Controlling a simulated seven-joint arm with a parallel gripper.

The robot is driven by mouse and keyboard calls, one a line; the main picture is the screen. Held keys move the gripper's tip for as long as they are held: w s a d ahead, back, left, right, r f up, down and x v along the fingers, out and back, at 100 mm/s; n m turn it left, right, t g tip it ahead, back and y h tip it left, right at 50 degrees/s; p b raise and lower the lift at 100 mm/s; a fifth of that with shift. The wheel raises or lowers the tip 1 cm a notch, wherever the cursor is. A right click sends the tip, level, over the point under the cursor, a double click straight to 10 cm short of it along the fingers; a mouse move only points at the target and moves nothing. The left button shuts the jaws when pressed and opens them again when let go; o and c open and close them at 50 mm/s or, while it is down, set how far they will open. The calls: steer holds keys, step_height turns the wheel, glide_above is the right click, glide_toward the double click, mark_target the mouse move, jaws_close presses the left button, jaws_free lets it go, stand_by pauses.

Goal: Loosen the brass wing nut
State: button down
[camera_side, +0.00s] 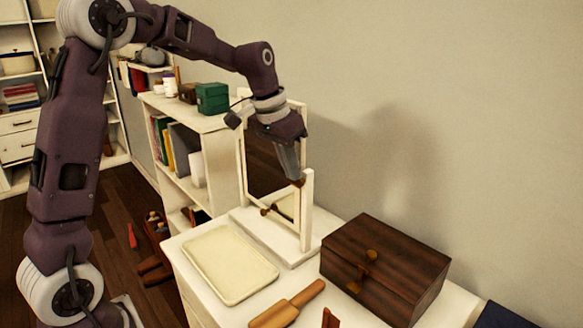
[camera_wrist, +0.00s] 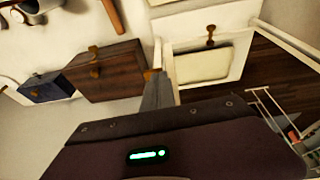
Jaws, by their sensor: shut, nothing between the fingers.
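A white mirror stand (camera_side: 307,222) with a tilting mirror stands on the white dresser. A small brass-brown piece (camera_side: 299,183), which looks like the wing nut, is at the top of its right post. My gripper (camera_side: 297,178) points down, with its shut fingertips right at this piece; I cannot tell whether they touch it. In the wrist view the grey fingers (camera_wrist: 156,92) end beside a brass piece (camera_wrist: 151,74) on the white post. The fingers hide part of it. Another brown knob-like part (camera_side: 265,211) shows low on the mirror, and its exact nature is unclear.
A dark wooden box (camera_side: 395,262) with brass fittings sits right of the stand. A cream tray (camera_side: 229,264) lies in front. A wooden-handled tool (camera_side: 287,305) lies at the dresser's front. The wall is behind, and a white bookcase (camera_side: 186,114) stands behind left.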

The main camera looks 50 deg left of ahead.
steer(key=shift+a+f+h, duration=0.15)
steer(key=shift+a+h, duration=0.15)
steer(key=shift+h, duration=0.4)
step_height(320, 180, down, 7)
steer(key=d+n+t+h, duration=0.2)
steer(key=n+t+h, duration=0.3)
steer(key=h, duration=1.6)
steer(key=shift+n, duration=0.7)
steer(key=shift+d+f, duration=0.1)
steer(key=shift+d, duration=0.15)
stand_by(1.2)
